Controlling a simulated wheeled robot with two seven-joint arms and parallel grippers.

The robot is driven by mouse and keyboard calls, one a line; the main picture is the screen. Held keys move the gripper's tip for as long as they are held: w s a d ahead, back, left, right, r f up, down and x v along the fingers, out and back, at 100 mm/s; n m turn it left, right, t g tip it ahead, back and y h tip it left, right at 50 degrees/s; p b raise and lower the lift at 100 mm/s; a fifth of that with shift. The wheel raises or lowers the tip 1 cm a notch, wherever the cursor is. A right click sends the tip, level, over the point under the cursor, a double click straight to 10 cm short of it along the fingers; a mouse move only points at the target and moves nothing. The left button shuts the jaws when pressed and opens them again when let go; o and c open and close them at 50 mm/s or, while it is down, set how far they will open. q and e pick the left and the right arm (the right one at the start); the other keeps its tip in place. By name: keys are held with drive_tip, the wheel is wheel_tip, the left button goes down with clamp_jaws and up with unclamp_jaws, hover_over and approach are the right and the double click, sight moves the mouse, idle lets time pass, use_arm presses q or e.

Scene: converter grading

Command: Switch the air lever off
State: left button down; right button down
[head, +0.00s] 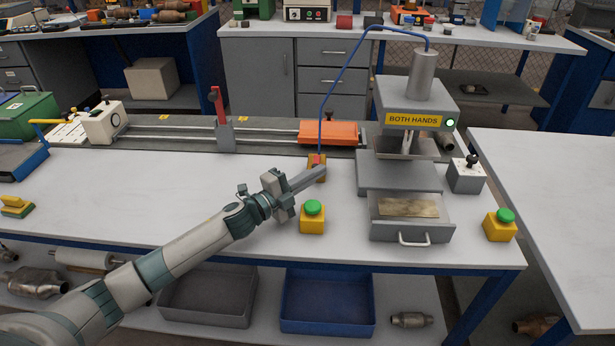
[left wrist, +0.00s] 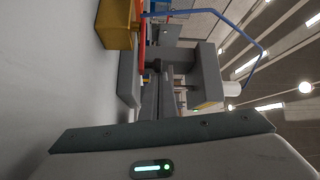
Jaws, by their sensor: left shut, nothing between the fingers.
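The air lever is a small red handle (head: 317,159) on a yellow block (head: 318,177), at the foot of the blue air hose left of the press. My left gripper (head: 322,168) is shut and empty, its fingertips right at the block and in front of part of it. In the left wrist view, the fingers (left wrist: 158,85) are together, and the yellow block (left wrist: 115,24) with the red handle (left wrist: 140,28) is at the top. I cannot tell whether the fingers touch the handle, nor its exact position. My right gripper is not in view.
The press (head: 415,100) with a "BOTH HANDS" sign and lit green lamp stands right of the lever. A green-topped button box (head: 312,217) is close in front of my gripper; another (head: 499,225) is farther right. An orange block (head: 329,132) is behind.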

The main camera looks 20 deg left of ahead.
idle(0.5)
use_arm(q)
drive_tip(key=shift+a+h, duration=0.25)
drive_tip(key=shift+h, duration=0.05)
drive_tip(key=shift+m, duration=0.3)
